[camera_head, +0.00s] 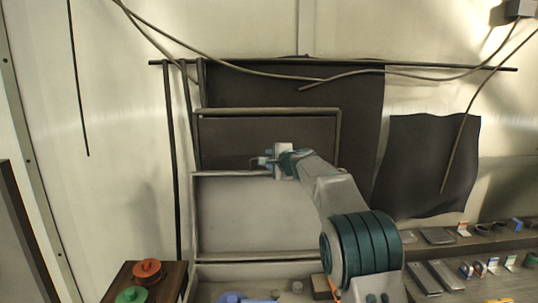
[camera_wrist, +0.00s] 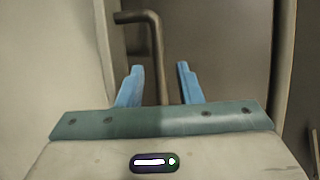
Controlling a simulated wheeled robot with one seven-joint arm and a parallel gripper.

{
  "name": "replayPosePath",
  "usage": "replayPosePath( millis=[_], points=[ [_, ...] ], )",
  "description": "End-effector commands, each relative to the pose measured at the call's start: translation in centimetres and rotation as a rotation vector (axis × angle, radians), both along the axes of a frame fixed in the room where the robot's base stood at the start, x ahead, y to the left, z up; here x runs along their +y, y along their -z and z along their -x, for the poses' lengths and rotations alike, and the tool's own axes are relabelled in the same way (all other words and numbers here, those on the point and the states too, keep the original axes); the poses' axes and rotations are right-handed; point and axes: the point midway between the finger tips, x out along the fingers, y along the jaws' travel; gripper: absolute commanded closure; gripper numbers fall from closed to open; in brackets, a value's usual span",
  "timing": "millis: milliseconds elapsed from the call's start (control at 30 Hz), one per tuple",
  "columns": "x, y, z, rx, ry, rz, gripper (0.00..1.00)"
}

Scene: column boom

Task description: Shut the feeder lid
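A framed panel structure stands against the back wall in the head view, with a dark upper panel (camera_head: 225,140) and a pale lower panel (camera_head: 240,215). I cannot tell for sure which part is the feeder lid. My gripper (camera_head: 262,161) is at the border between these panels, pointing left. In the wrist view, a bent dark rod (camera_wrist: 153,45), like a handle, hangs down between the two blue fingers of my gripper (camera_wrist: 160,82). The fingers are apart, with gaps visible on both sides of the rod. The rod's lower end is hidden behind the gripper body.
A red round part (camera_head: 147,270) and a green one (camera_head: 131,295) sit on a brown stand at lower left. A shelf with several small items (camera_head: 437,236) runs along the right. A dark sheet (camera_head: 425,165) and loose cables (camera_head: 250,70) hang behind.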

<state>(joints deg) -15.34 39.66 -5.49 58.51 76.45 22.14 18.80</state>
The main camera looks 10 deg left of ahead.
Motion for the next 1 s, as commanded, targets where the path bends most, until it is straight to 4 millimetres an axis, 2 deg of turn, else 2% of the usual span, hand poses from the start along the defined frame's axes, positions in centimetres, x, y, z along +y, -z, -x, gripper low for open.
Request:
replayPosePath(
  millis=[200,533,567,667,1000],
  points=[
    [0.68,0.23,-1.10,-0.001,0.000,0.001,0.68],
    [0.81,0.44,-1.26,-0.001,0.000,0.001,0.68],
    [0.81,0.44,-1.26,-0.001,0.000,0.001,0.71],
    [0.80,0.43,-1.26,-0.001,0.000,0.001,0.98],
    [0.50,0.53,-1.18,-0.006,0.003,0.001,1.00]
  ],
)
